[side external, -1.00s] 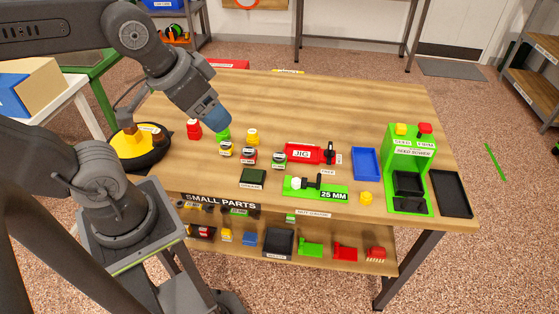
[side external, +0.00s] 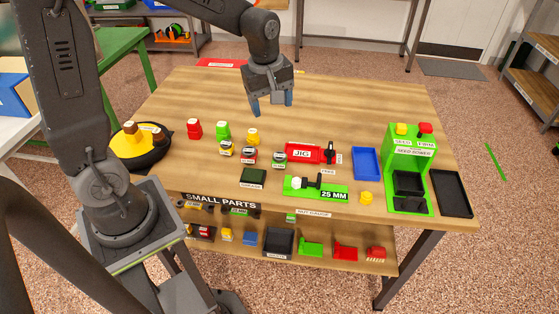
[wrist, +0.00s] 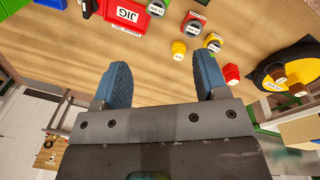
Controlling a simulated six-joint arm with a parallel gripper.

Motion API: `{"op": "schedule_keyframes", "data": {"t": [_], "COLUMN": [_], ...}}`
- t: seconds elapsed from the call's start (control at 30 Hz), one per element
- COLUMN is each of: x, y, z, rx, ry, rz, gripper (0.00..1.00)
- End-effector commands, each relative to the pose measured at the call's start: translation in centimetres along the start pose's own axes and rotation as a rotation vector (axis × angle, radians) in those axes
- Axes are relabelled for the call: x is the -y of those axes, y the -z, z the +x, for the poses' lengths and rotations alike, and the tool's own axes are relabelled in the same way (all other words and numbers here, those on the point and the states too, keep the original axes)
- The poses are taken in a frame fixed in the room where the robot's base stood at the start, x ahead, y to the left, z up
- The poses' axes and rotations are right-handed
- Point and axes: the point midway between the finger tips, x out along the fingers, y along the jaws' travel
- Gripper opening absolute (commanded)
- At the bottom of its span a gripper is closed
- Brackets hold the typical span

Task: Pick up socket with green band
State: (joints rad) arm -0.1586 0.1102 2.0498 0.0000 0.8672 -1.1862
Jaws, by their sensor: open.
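The socket with the green band (side external: 280,159) stands on the wooden bench, just left of the red JIG block. It also shows at the top edge of the wrist view (wrist: 156,6), partly cut off. Similar sockets with a red band (side external: 249,156) and a yellow band (side external: 226,149) stand to its left. My gripper (side external: 272,104) is open and empty, with its blue fingers pointing down. It hangs above the back part of the bench, behind and above the sockets and apart from them. In the wrist view the fingers (wrist: 162,72) are spread over bare wood.
The red JIG block (side external: 305,153) is close to the right of the green-banded socket. Red (side external: 194,129), green (side external: 222,130) and yellow (side external: 253,137) pieces stand behind the sockets. A blue tray (side external: 366,163) lies to the right. The back of the bench is mostly clear.

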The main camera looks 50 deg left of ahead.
Motion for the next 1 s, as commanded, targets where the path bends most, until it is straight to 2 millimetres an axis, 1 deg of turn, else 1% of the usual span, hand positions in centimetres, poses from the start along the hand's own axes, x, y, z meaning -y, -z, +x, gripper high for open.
{"op": "schedule_keyframes", "data": {"t": [0.03, 0.1, 0.2, 0.3, 0.37, 0.47, 0.6, 0.73, 0.83, 1.0], "x": [-0.6, -1.3, -1.9, -2.2, -2.2, -2.0, -1.7, -1.4, -1.3, -1.3], "y": [0.8, 1.6, 2.5, 2.9, 2.9, 2.9, 2.7, 2.5, 2.5, 2.4], "z": [1.7, 3.5, 5.3, 6.4, 7.0, 8.3, 11.1, 13.4, 14.5, 15.4], "rx": [0.01, 0.017, 0.02, 0.021, 0.021, 0.021, 0.022, 0.022, 0.021, 0.021], "ry": [0.033, 0.064, 0.094, 0.11, 0.115, 0.118, 0.119, 0.118, 0.117, 0.115], "rz": [-0.092, -0.207, -0.327, -0.391, -0.407, -0.412, -0.41, -0.409, -0.408, -0.407], "gripper": [0.67, 0.67, 0.67, 0.67, 0.67, 0.67, 0.67, 0.67, 0.67, 0.67]}}
